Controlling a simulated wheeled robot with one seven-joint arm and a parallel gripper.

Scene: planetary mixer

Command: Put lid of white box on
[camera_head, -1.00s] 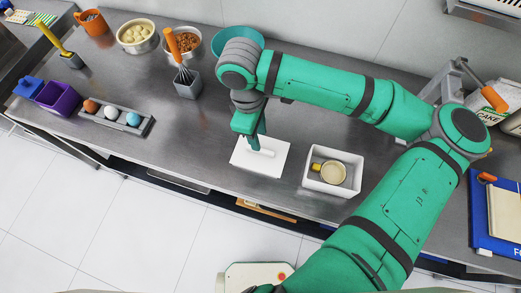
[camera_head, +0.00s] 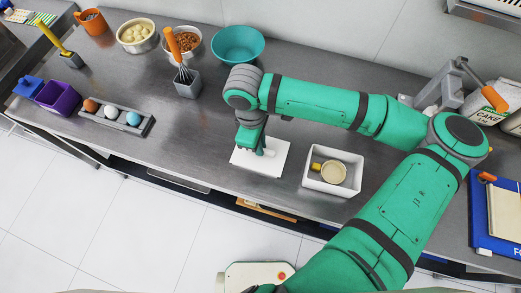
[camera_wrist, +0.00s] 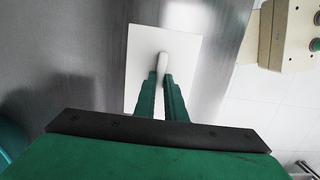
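The white lid (camera_head: 276,162) lies flat on the counter, with a raised bar handle on top. It also shows in the wrist view (camera_wrist: 185,47). The open white box (camera_head: 311,184) stands upright just right of it, with a beige cup (camera_head: 333,172) that has a yellow handle inside. My gripper (camera_head: 263,149) is down at the lid; in the wrist view, its fingers (camera_wrist: 162,78) are close together, one on each side of the handle (camera_wrist: 162,63). Whether they press on it cannot be told. My gripper hides the lid's upper left part in the head view.
A teal bowl (camera_head: 238,44) and a whisk (camera_head: 180,60) in a grey holder stand behind left. An egg tray (camera_head: 100,124) lies further left. A blue binder (camera_head: 481,231) is at right. The counter's front edge runs close to lid and box.

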